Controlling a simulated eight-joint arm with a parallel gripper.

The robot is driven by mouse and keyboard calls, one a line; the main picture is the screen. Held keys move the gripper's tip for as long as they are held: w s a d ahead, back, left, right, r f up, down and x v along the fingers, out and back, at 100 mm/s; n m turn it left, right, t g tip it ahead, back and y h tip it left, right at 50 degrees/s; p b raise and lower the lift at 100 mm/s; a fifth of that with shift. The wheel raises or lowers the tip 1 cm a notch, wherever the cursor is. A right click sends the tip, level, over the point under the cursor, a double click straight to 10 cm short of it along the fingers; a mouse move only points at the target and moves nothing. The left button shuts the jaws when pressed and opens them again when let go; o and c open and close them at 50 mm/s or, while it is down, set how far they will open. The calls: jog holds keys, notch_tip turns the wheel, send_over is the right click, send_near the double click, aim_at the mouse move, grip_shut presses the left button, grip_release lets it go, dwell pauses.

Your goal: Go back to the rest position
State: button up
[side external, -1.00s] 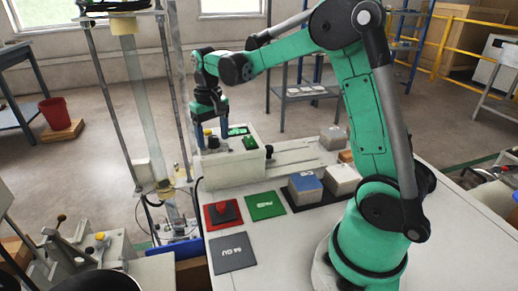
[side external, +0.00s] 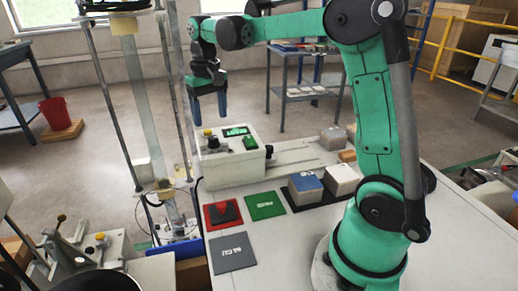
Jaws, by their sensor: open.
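My gripper (side external: 209,106) hangs pointing down in the air above the left part of a pale control box (side external: 232,172). It is open and empty, with its blue fingers apart from the box. The box has a yellow knob (side external: 207,132), a dark knob (side external: 213,140), a green display (side external: 236,131) and a green button (side external: 250,143) on top. My arm reaches left from its base at the right of the table.
On the white table (side external: 300,222) lie a red pad (side external: 208,218), a green pad (side external: 265,206) and a grey pad (side external: 233,264). A tall test frame (side external: 120,110) rises close on the left.

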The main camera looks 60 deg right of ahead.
jog(key=s+a+f+n+t, duration=0.2)
jog(key=s+a+n+t, duration=0.2)
jog(key=s+a+t, duration=0.3)
jog(key=s+a, duration=0.3)
jog(key=a, duration=0.1)
jog(key=shift+f, duration=0.15)
